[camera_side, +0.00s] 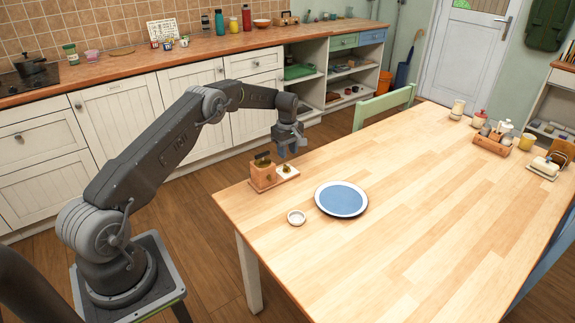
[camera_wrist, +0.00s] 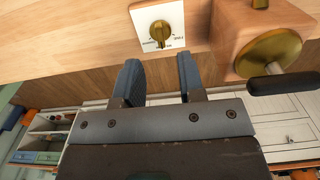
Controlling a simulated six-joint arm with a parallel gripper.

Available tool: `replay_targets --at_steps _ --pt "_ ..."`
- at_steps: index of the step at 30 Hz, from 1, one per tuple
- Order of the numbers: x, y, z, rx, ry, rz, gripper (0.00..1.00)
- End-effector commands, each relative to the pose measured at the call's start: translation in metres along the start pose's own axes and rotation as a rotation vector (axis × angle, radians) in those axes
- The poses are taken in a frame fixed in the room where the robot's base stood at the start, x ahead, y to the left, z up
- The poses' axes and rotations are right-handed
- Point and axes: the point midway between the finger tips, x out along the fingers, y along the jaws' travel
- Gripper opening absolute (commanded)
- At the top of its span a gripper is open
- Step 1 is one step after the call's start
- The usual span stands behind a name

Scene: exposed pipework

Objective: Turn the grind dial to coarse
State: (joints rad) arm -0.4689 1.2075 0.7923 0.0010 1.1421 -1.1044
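The grind dial is a round brass knob with a raised ridge (camera_wrist: 160,33). It sits on a white marked plate (camera_wrist: 147,14) on a wooden base; the lettering is too small to read surely. In the side view, the dial (camera_side: 287,169) is at the table's near left corner. Beside it stands the wooden grinder box (camera_side: 262,176), also at the right in the wrist view (camera_wrist: 233,27). My gripper (camera_side: 288,150) hangs just above the dial, apart from it. In the wrist view, its two fingers (camera_wrist: 160,66) are spread with nothing between them, and the dial lies beyond the gap.
The grinder's brass disc (camera_wrist: 270,50) and dark-handled crank (camera_wrist: 280,83) stick out close to the right finger. A green chair (camera_side: 385,104) stands behind. The table's middle is clear.

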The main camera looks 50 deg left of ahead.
Motion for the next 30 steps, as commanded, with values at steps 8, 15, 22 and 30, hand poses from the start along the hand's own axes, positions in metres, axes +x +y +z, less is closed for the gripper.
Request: replay_targets --at_steps 8,15,22,30 --pt "0.048 0.0 0.0 0.0 0.001 -0.001 0.36" --pt "0.061 0.0 0.0 0.0 0.002 0.002 0.36" --pt "0.062 0.0 0.0 0.0 0.002 0.002 0.36" --pt "0.062 0.0 0.0 0.0 0.002 0.001 0.12"
